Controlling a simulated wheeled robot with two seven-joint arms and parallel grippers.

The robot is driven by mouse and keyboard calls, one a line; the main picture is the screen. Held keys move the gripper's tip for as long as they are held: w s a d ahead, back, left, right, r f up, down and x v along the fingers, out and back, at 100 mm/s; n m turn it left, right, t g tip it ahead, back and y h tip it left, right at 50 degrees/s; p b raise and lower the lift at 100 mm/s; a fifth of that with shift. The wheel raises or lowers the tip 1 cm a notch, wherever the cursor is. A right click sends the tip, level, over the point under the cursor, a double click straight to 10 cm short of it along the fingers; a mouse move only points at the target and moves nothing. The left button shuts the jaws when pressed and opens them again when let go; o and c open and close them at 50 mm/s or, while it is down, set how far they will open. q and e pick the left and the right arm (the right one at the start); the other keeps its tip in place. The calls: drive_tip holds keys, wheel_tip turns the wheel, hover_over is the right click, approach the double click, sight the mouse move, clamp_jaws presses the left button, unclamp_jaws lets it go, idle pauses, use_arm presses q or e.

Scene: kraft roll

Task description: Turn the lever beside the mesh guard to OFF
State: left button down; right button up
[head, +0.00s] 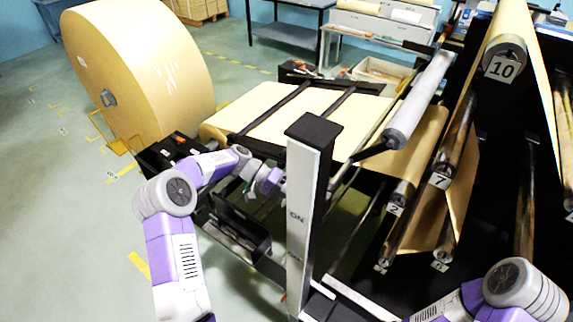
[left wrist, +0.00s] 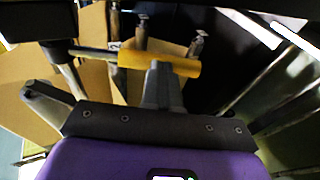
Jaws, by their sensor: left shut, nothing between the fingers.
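A lever with a thick yellow-orange handle (left wrist: 134,60) on a dark rod lies crosswise in the left wrist view. My left gripper (left wrist: 161,70) is shut, its fingertips overlapping the middle of the handle in the picture. I cannot tell whether they touch it. In the head view my left gripper (head: 273,182) is at the left side of a grey upright post (head: 300,225) with a dark top and a label reading ON. The post hides the lever there. I cannot make out the mesh guard. My right arm shows at the lower right, its gripper out of view.
A large kraft paper roll (head: 140,65) stands at the left. A paper web (head: 275,108) runs under dark bars behind the post. A black open box (head: 240,228) is below my left forearm.

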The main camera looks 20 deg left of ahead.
use_arm(q)
drive_tip(key=shift+s+d+f, duration=0.1)
drive_tip(key=shift+d+f, duration=0.05)
idle(0.4)
drive_tip(key=v, duration=1.4)
drive_tip(key=shift+a, duration=0.2)
